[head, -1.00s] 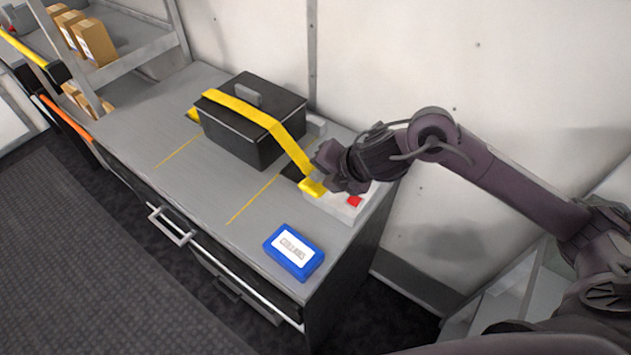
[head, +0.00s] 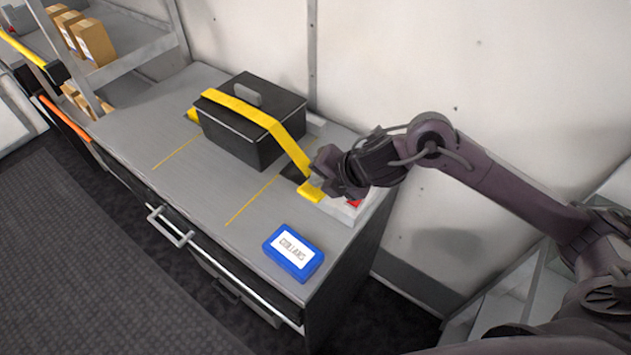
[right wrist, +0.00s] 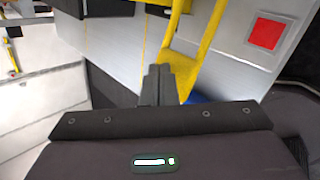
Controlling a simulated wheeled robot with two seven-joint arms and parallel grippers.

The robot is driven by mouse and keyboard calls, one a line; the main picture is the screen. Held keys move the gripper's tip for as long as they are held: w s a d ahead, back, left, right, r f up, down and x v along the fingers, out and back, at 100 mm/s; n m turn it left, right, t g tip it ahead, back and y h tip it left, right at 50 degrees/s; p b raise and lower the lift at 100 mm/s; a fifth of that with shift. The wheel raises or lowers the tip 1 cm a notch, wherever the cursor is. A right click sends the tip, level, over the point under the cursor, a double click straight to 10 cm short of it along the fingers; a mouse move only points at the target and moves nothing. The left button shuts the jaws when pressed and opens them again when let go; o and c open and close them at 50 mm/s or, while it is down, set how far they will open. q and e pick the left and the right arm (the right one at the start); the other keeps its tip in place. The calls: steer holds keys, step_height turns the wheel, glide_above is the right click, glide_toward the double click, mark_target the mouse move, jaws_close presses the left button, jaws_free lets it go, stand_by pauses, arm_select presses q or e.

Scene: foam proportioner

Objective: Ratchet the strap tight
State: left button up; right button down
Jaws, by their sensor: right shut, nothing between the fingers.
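A yellow strap (head: 285,139) runs over the lid of a black box (head: 232,146) on the grey counter and down its right side. Its lower right end meets a light grey ratchet block (head: 343,210) with a red square, by a yellow piece (head: 310,191). My right gripper (head: 322,179) is at the strap's lower end, just above the block. In the right wrist view its fingers (right wrist: 158,80) are together and empty, with the yellow strap (right wrist: 205,45) just beyond them. Whether they touch it I cannot tell. The gripper partly hides the block. My left gripper is not in view.
A blue case (head: 292,252) with a white label lies near the counter's front right corner. Shelves with cardboard boxes (head: 92,42) stand at the left. The wall is close behind the counter (head: 180,185); its front left is clear.

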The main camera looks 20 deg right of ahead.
steer(key=shift+s+a+f+b, duration=0.15)
steer(key=shift+a+f+b, duration=0.05)
steer(key=shift+f+b, duration=0.4)
steer(key=shift+s+a+f+b, duration=0.2)
steer(key=shift+f+b, duration=0.2)
steer(key=shift+f, duration=0.3)
stand_by(0.9)
steer(key=shift+r, duration=0.1)
stand_by(0.4)
steer(key=shift+w+d+r+p, duration=0.2)
steer(key=shift+d+r+p, duration=0.05)
steer(key=shift+r+p, duration=0.55)
steer(key=shift+w+d+r+p, duration=0.25)
steer(key=shift+r+p, duration=0.4)
steer(key=shift+r, duration=0.2)
steer(key=shift+w+d+r+p, duration=0.2)
steer(key=shift+d+r+p, duration=0.05)
steer(key=shift+r+p, duration=0.55)
steer(key=shift+r, duration=0.1)
steer(key=r+p, duration=0.1)
steer(key=d+r+p, duration=0.1)
steer(key=r, duration=0.1)
steer(key=w+r+p, duration=0.1)
steer(key=shift+d+r+p, duration=0.2)
steer(key=shift+r+p, duration=0.05)
steer(key=shift+p, duration=0.15)
